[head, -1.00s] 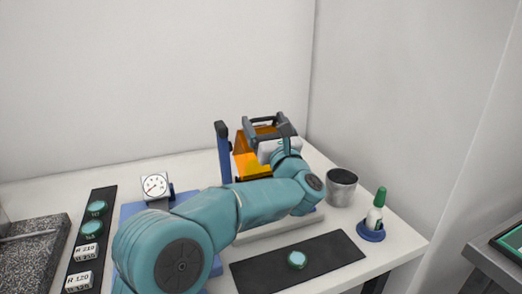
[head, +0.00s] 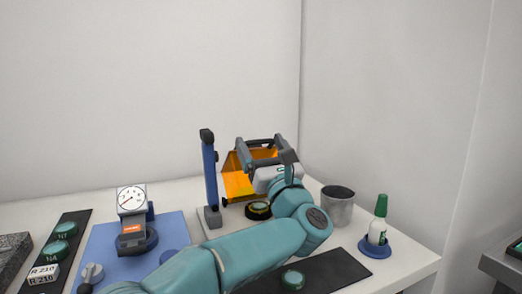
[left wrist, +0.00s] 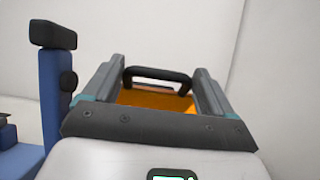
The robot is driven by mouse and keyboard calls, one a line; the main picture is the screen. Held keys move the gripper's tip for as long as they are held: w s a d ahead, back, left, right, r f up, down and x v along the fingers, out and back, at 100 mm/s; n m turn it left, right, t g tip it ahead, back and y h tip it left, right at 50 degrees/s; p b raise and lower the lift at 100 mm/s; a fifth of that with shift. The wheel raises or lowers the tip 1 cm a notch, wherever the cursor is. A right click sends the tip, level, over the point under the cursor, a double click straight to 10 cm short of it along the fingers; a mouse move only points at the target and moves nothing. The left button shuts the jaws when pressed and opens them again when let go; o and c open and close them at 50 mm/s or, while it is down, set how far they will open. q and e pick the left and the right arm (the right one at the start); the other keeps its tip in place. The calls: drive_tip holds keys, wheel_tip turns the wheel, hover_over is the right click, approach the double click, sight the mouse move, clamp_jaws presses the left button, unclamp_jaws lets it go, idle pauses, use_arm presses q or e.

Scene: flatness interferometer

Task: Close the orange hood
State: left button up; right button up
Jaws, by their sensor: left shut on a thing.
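The orange hood (head: 238,186) stands tilted beside a blue upright post, above a pale base. It is partly hidden by my left gripper and arm. My left gripper (head: 258,152) is at the upper part of the hood, shut on its dark handle. In the left wrist view, the black handle (left wrist: 158,75) lies between the far ends of the two grey fingers, with orange hood (left wrist: 155,101) showing below it. A round dark and green piece (head: 258,209) sits under the hood. My right gripper is not in view.
The blue post (head: 210,172) stands just left of the hood. A metal cup (head: 337,206) and a green-capped bottle (head: 378,222) are to the right. A dial gauge (head: 132,200) is on the left. A black mat (head: 335,270) lies in front.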

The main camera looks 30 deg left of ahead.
use_arm(q)
drive_tip(key=shift+w+f, duration=0.1)
drive_tip(key=shift+f, duration=0.05)
drive_tip(key=o, duration=1.2)
drive_tip(key=b+v, duration=0.2)
drive_tip(key=v, duration=1.4)
drive_tip(key=shift+d+f, duration=0.1)
